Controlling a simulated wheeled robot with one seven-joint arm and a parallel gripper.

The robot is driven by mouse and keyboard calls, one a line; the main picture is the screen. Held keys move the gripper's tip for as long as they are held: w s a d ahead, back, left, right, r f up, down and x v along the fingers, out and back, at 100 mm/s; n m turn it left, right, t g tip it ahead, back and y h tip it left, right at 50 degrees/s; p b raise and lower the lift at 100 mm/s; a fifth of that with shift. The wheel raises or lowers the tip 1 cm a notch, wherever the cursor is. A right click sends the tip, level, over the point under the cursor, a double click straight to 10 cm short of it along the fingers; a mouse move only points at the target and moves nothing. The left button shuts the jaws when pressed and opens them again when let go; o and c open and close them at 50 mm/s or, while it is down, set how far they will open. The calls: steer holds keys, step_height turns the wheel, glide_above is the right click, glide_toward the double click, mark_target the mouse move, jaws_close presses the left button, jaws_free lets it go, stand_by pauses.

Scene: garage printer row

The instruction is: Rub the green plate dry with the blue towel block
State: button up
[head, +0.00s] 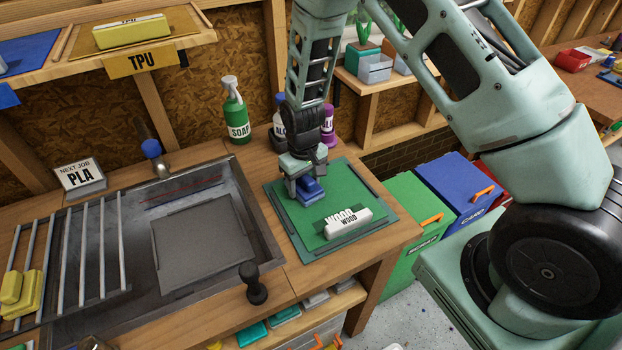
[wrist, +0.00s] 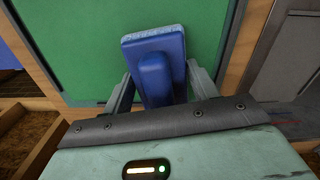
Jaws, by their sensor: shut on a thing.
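The green plate (head: 300,222) lies flat on the wooden counter to the right of the sink, and it also fills the upper part of the wrist view (wrist: 85,50). The blue towel block (head: 310,191) is over the middle of the plate, with its handle between my fingers. My gripper (head: 306,186) is shut on the block's handle; in the wrist view the block (wrist: 155,60) shows a pale lower edge. The block looks to be at or very near the plate surface; I cannot tell if it touches.
A sink (head: 130,300) with a drying rack (head: 95,250) is at left. A soap bottle (head: 236,112) and other bottles stand behind. Green (head: 405,225) and blue (head: 455,190) bins stand right of the counter.

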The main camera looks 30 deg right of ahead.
steer(key=shift+a, duration=2.05)
steer(key=shift+r+p, duration=2.25)
steer(key=shift+r, duration=0.8)
step_height(320, 180, up, 3)
steer(key=shift+p, duration=1)
